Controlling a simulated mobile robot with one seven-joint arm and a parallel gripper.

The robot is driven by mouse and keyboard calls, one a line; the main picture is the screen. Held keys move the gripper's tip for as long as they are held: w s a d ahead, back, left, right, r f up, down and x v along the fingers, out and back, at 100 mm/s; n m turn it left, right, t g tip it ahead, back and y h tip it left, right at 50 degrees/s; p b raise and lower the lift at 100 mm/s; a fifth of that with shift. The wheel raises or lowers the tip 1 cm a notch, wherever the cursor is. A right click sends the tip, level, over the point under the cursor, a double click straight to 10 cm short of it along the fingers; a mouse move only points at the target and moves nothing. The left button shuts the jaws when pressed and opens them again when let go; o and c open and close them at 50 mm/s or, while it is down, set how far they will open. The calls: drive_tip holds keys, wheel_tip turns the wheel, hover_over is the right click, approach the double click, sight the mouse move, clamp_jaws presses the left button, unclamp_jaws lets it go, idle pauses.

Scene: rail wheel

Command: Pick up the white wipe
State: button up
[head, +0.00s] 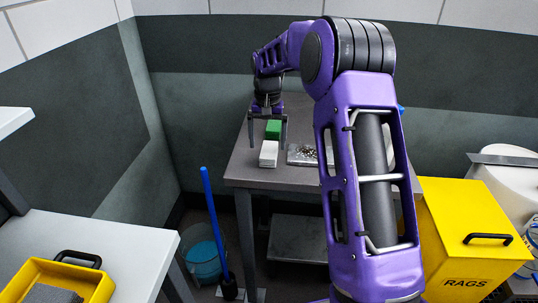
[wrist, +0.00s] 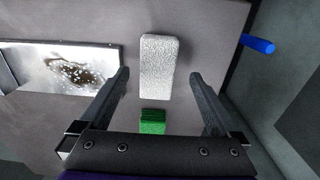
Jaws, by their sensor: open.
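The white wipe (head: 268,154) is a pale block lying on the grey table near its front left edge. In the wrist view the wipe (wrist: 158,67) looks speckled and lies lengthwise at the fingertips. My gripper (head: 268,145) points down over the table with its fingers apart. In the wrist view my gripper (wrist: 160,76) has one finger on each side of the wipe's near end, with a gap on both sides. Nothing is held. Whether the fingertips are down at the wipe's height is hard to tell.
A green block (head: 273,129) sits just behind the wipe, also seen between the fingers (wrist: 152,121). A metal tray (head: 304,162) with dark debris lies beside it. A blue-handled brush (head: 213,225) and bucket (head: 203,262) stand left of the table (head: 241,166). A yellow RAGS bin (head: 465,250) stands right.

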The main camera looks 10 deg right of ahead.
sight(269, 149)
drive_tip(key=f, duration=0.3)
drive_tip(key=shift+d+f, duration=0.25)
drive_tip(key=shift+f, duration=0.1)
drive_tip(key=shift+w, duration=0.1)
drive_tip(key=c, duration=1.4)
wheel_tip(269, 149, up, 10)
drive_tip(key=shift+r+p, duration=0.1)
drive_tip(key=shift+p, duration=0.35)
drive_tip(key=shift+c, duration=0.2)
